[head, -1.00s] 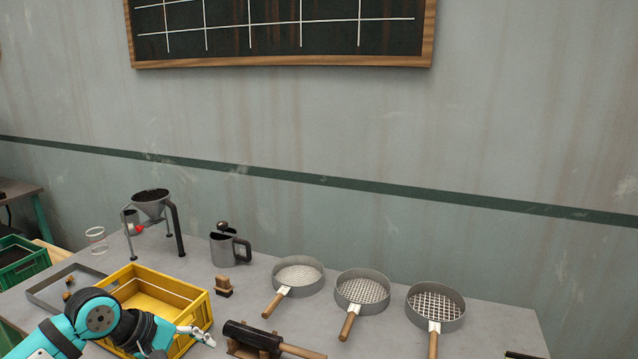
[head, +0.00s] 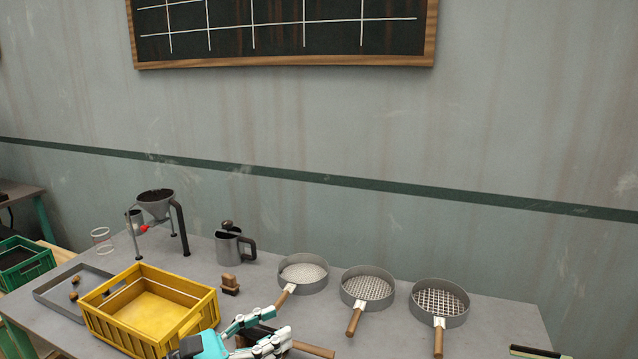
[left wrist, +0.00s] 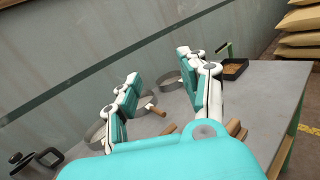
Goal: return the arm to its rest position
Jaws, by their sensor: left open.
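My left gripper (head: 277,325) is open, with nothing seen between its fingers. In the head view it is just right of the yellow crate (head: 207,312), in front of the small wooden block. It hides most of a dark tool whose wooden handle (head: 312,350) sticks out to its right. In the left wrist view my left gripper (left wrist: 158,66) shows its two teal and white fingers spread wide, with the sieves beyond. My right gripper is not in view.
Three round sieves, left (head: 303,287), middle (head: 367,303) and right (head: 440,318), lie on the grey table (head: 500,340). A metal jug (head: 229,249), funnel stand (head: 156,205), wooden block (head: 229,287) and grey tray (head: 47,297) also stand there. A dark box (left wrist: 234,69) sits near the edge.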

